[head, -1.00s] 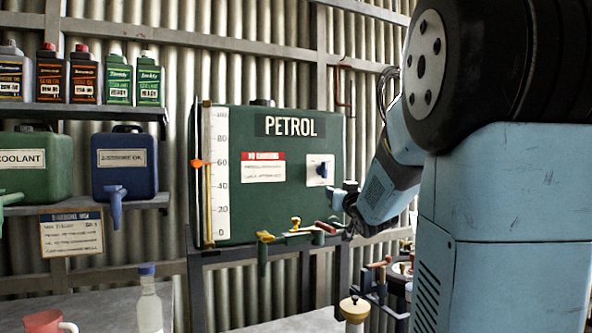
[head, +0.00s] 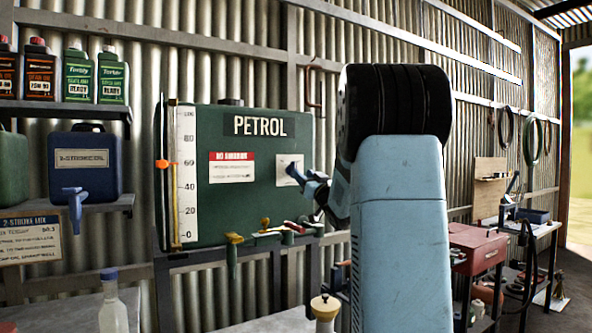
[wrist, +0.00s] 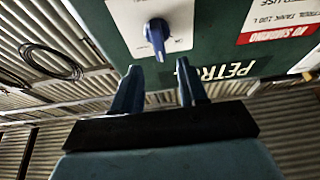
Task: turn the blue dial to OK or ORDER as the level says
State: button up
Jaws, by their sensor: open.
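The blue dial (wrist: 156,36) sits on a white plate (wrist: 150,22) on the green petrol tank (head: 205,208). In the wrist view the tank's lettering is upside down, and the dial's long handle points down the picture. Small print beside the dial is too blurred to read surely. My gripper (wrist: 159,75) is open and empty, its fingers apart just short of the dial.
Several taps and small levers (head: 265,234) stick out below the tank, under my gripper. A blue 2-stroke can (head: 85,165) stands on the left shelf. A bottle (head: 113,310) stands on the bench below. A red cabinet (head: 474,250) stands at right.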

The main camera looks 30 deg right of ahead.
jog(key=x, duration=0.6)
jog(key=shift+w, duration=0.35)
jog(key=shift+r, duration=0.1)
jog(key=c, duration=0.7)
